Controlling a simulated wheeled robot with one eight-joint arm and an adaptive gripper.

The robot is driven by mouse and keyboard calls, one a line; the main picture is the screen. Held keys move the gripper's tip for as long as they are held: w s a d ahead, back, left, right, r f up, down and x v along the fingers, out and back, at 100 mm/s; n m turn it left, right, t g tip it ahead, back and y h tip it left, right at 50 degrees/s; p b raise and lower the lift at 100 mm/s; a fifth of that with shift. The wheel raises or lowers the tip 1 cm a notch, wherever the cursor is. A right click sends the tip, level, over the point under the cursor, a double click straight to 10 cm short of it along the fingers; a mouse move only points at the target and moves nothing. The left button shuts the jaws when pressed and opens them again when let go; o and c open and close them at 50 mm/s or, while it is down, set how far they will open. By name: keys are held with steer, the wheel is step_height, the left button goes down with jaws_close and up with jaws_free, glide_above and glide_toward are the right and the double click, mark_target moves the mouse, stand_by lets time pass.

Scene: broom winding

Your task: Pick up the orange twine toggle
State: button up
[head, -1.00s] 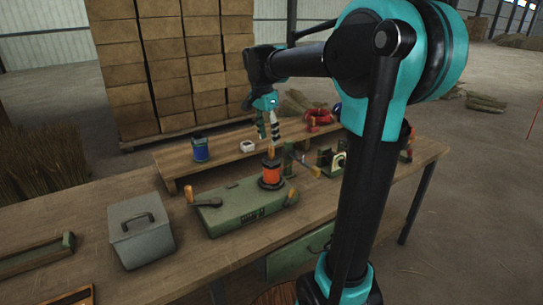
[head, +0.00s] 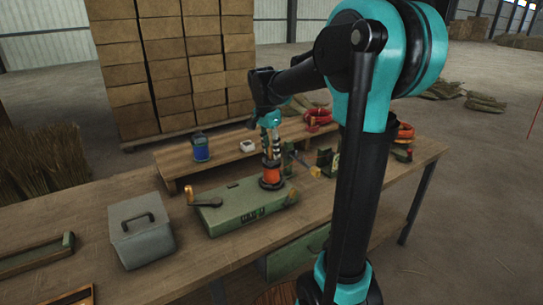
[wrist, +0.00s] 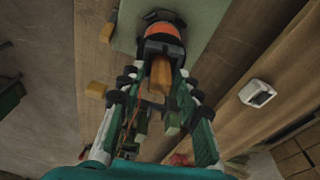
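The orange twine spool (head: 271,174) stands upright on the green winder box (head: 235,212). It shows at the top of the wrist view (wrist: 162,30). A tan wooden toggle (wrist: 160,76) sticks up from it toward the wrist camera. My gripper (wrist: 158,88) points down over the spool, with one finger on each side of the toggle. The fingers look spread, with small gaps to the toggle, so I see no grip on it.
A crank handle (head: 205,200) sits on the box's left. A blue spool (head: 201,147) and a white dish (head: 247,146) stand on the raised shelf behind. A grey lidded box (head: 141,231) is at left. Red coils (head: 318,116) and small tools lie to the right.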

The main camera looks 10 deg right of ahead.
mark_target(271, 147)
steer(key=c, duration=0.6)
step_height(271, 147, up, 20)
steer(key=w+a, duration=0.2)
steer(key=w, duration=0.5)
steer(key=w+a, duration=0.2)
steer(key=w, duration=0.4)
steer(key=w+a, duration=0.3)
steer(key=w, duration=0.4)
steer(key=shift+w, duration=0.3)
